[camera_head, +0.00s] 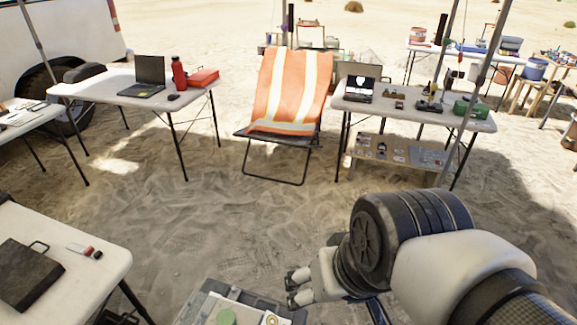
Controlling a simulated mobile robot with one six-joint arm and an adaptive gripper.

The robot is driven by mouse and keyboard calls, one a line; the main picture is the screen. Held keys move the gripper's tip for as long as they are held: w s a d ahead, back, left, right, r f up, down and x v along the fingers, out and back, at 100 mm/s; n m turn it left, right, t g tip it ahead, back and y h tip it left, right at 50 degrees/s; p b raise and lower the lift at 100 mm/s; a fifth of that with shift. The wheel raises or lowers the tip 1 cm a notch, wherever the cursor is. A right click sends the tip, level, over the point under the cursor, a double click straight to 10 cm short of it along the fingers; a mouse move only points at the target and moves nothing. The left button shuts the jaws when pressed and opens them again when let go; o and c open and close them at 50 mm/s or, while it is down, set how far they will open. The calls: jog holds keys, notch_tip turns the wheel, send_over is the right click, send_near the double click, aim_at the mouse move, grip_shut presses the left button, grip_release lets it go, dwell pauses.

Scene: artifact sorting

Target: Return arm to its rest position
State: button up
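My arm reaches in from the lower right of the head view. Its large dark joint and white links fill that corner. My gripper (297,289) is partly visible at the left end of the arm, above the right part of a grey case. Only part of its fingers shows, and the rest is hidden behind the wrist, so I cannot tell whether it is open or shut. No object shows clearly between the fingers.
The grey case (190,312) at the bottom centre holds a green round thing (226,318) and a pale ring-like thing. A white table (95,250) stands at lower left. Open sand (190,215) lies between.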

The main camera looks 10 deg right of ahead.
jog(key=shift+s+d+n+t+h, duration=0.3)
jog(key=shift+s+d+n+h, duration=0.15)
jog(key=shift+s+d, duration=0.7)
